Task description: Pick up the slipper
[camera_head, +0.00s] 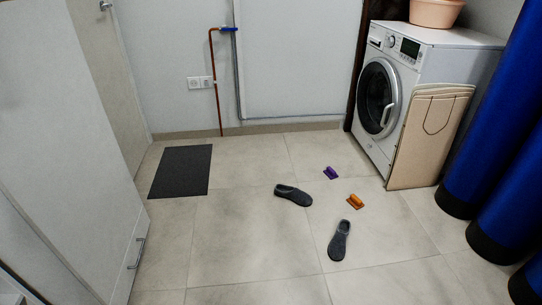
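Two dark grey slippers lie on the tiled floor. One slipper (293,195) lies near the middle of the head view, turned roughly left to right. The other slipper (339,241) lies nearer to me and to the right, pointing roughly away from me. They are apart from each other. Neither of my grippers shows in the head view.
A purple object (331,173) and an orange object (355,202) lie near the slippers. A dark mat (181,172) is at left. A washing machine (402,95), a leaning beige board (428,140) and blue cylinders (490,140) stand right. A white cabinet (65,150) stands left.

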